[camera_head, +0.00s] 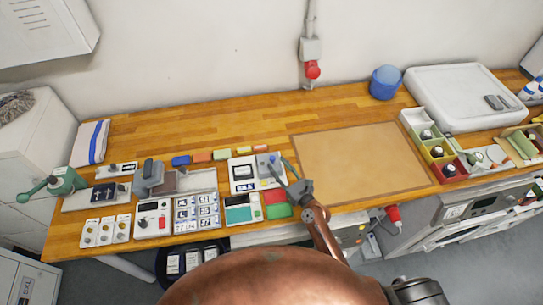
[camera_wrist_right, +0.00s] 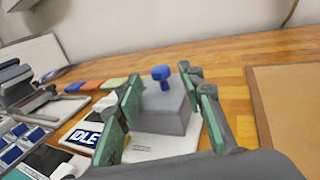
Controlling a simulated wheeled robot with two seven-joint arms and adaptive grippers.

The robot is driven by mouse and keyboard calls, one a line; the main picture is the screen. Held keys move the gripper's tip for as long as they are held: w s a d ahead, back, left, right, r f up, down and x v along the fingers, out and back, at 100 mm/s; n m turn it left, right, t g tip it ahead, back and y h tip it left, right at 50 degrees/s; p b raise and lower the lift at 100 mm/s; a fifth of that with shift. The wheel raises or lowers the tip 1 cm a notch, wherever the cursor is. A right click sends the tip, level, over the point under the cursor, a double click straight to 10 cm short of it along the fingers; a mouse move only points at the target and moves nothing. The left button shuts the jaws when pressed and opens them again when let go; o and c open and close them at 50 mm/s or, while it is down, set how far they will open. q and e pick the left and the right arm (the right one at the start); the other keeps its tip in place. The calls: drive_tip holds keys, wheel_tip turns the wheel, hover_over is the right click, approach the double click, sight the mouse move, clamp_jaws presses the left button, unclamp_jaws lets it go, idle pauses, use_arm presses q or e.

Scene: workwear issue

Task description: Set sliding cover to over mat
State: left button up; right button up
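A grey block with a blue knob (camera_wrist_right: 162,74) stands on a white panel (camera_wrist_right: 165,147) in the right wrist view. In the head view this block (camera_head: 268,160) is at the panel's right side. My right gripper (camera_head: 281,169) is over that panel. Its green-padded fingers (camera_wrist_right: 164,78) are apart, one on each side of the block and knob, with nothing visibly clamped. Further left, another grey block with a handle (camera_head: 149,174) adjoins a brown pad (camera_head: 170,184) and a pale plate (camera_head: 200,178). I cannot tell which grey block is the sliding cover. My left gripper is out of view.
A large brown mat (camera_head: 360,160) lies right of my gripper. An IDLE display (camera_wrist_right: 86,137) is left of the fingers. Coloured bins (camera_head: 437,152) and a white case (camera_head: 460,92) stand at the right. Small devices crowd the left front; the rear bench is mostly clear.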

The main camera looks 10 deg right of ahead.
sight(274, 160)
drive_tip(key=x, duration=0.4)
drive_tip(key=shift+w, duration=0.25)
drive_tip(key=shift+w+a+f, duration=0.1)
drive_tip(key=c, duration=0.7)
drive_tip(key=shift+c, duration=1.4)
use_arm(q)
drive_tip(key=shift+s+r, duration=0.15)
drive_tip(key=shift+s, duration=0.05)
use_arm(e)
clamp_jaws()
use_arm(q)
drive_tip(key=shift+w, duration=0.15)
